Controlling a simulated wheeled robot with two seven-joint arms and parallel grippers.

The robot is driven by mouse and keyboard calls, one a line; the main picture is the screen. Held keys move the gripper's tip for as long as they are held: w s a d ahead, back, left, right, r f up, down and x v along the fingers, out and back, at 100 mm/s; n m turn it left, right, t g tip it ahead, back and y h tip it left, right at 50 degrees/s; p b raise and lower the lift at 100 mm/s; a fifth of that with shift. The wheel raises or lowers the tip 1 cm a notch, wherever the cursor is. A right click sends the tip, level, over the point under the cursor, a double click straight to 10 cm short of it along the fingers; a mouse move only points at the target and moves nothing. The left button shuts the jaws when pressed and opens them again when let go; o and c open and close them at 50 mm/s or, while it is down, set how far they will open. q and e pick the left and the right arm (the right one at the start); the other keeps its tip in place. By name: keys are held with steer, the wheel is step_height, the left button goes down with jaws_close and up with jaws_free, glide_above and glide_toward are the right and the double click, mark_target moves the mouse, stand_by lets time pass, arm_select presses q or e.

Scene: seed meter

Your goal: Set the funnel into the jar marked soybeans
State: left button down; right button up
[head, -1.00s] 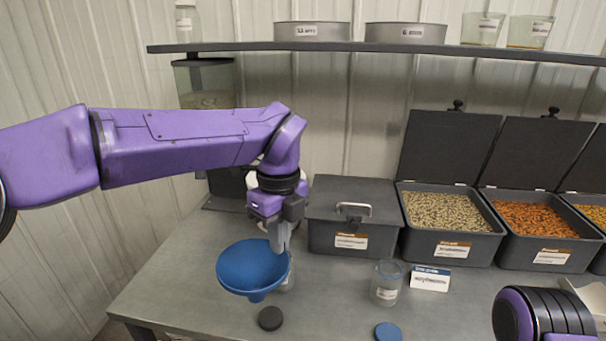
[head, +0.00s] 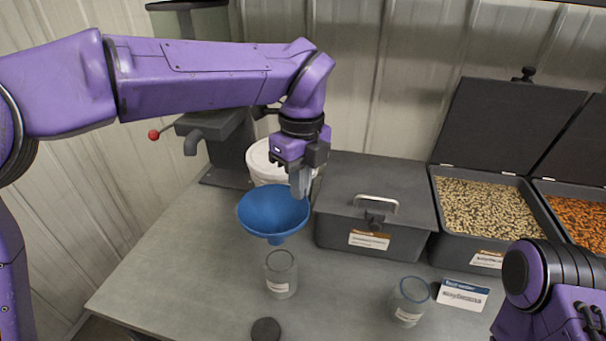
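The blue funnel (head: 273,211) hangs in the air, wide mouth up, spout down. My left gripper (head: 300,184) is shut on its right rim. The spout tip shows just above and behind a clear glass jar (head: 281,275) in the picture, apart from it. That jar stands open on the table and looks empty. A second clear jar (head: 408,303) stands further right. Both have small white labels that I cannot read, so I cannot tell which is marked soybeans. Part of my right arm shows at the lower right; its fingertips are out of view.
A closed grey bin (head: 374,225) stands right of the funnel, with open bins of pale seeds (head: 484,208) and orange seeds (head: 580,222) beyond. A blue-and-white card (head: 463,294) stands by the right jar. A white tub (head: 262,163) is behind the funnel. A dark lid (head: 265,330) lies in front.

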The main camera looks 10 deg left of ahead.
arm_select(q)
steer(key=shift+s+f, duration=0.25)
steer(key=shift+s, duration=0.15)
steer(key=shift+w+f+b, duration=0.1)
steer(key=shift+f+b, duration=0.3)
steer(key=shift+b, duration=0.05)
step_height(320, 180, down, 8)
steer(key=w+b, duration=0.1)
steer(key=b, duration=0.5)
steer(key=shift+w, duration=0.2)
arm_select(e)
step_height(320, 180, down, 7)
steer(key=shift+f, duration=0.15)
arm_select(q)
steer(key=shift+w, duration=0.1)
arm_select(e)
steer(key=shift+s+f, duration=0.1)
arm_select(q)
steer(key=shift+f+b, duration=0.3)
steer(key=shift+b, duration=0.25)
arm_select(e)
steer(key=shift+f, duration=0.4)
